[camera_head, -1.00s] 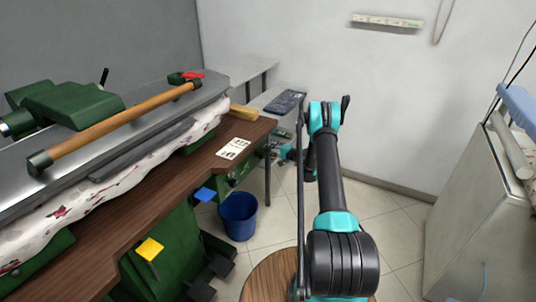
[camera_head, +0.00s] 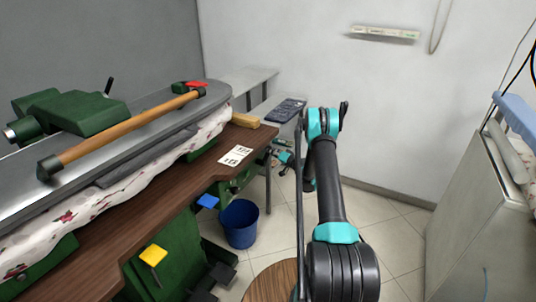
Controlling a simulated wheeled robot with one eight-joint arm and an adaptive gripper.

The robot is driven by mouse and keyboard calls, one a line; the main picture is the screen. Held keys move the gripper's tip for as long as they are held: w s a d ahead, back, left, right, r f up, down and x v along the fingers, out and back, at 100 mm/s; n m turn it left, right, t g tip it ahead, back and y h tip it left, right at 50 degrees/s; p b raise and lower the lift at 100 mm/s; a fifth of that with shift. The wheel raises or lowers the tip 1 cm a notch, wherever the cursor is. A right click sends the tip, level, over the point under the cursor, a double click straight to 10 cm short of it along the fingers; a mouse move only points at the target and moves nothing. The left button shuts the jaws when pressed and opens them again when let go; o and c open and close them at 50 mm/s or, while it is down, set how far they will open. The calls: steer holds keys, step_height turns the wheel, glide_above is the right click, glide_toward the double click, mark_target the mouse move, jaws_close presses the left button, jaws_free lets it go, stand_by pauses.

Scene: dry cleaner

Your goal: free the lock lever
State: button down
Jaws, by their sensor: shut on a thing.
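A pressing machine stands at the left, with a long grey top plate (camera_head: 40,185) and a wooden handle bar (camera_head: 125,132) along it. A short black lever (camera_head: 108,86) stands up on its green head, and a small red part (camera_head: 196,84) sits at the far end of the plate. I cannot tell which part is the lock lever. My gripper (camera_head: 284,158) is small, teal and black, low beyond the right end of the brown table (camera_head: 160,200) and partly behind my arm. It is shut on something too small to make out.
A blue bucket (camera_head: 239,222) stands on the floor by the table. Yellow (camera_head: 153,255) and blue (camera_head: 208,201) pedals stick out below it. A round wooden top (camera_head: 274,282) is at the bottom. A grey cabinet (camera_head: 470,205) stands right. The tiled floor between is clear.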

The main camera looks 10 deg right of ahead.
steer(key=shift+s, duration=0.15)
stand_by(0.4)
steer(key=c, duration=1.4)
jaws_free()
steer(key=shift+r, duration=0.1)
steer(key=shift+o, duration=0.2)
steer(key=v, duration=1.2)
